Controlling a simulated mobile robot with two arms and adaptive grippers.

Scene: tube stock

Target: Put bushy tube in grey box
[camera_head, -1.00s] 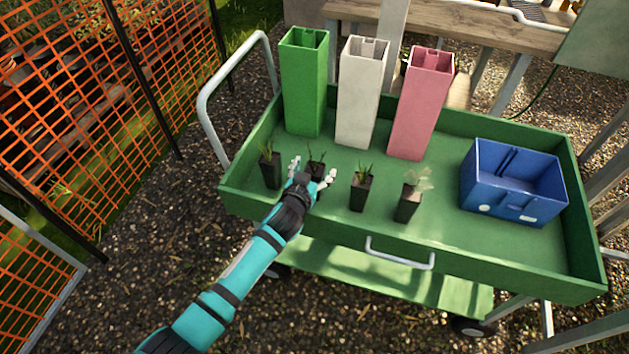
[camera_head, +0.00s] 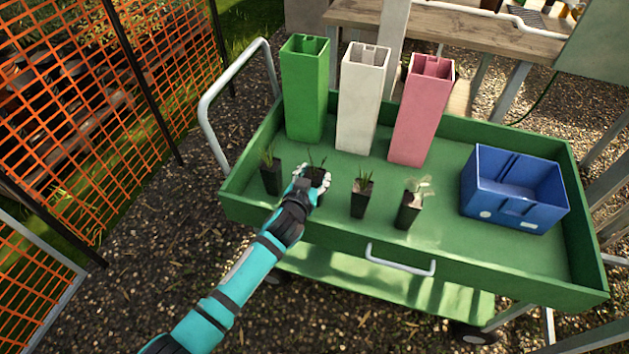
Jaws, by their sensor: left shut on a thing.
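Several small black plant tubes stand in a row on the green cart. My left gripper (camera_head: 313,176) is shut on the second tube from the left (camera_head: 318,184), which has a few thin dark sprigs and is largely hidden by the fingers. The far-left tube (camera_head: 271,178) and the third tube (camera_head: 361,197) hold upright grassy shoots. The right-hand tube (camera_head: 408,212) has pale, broader leaves. I cannot tell for sure which is the bushy one. A tall pale grey-white box (camera_head: 359,105) stands behind the row. My right gripper is not in view.
A tall green box (camera_head: 305,95) and a tall pink box (camera_head: 418,115) flank the pale one. An open blue crate (camera_head: 511,195) stands at the right of the cart (camera_head: 450,235). The cart has raised rims. Orange mesh fencing (camera_head: 80,100) is at left.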

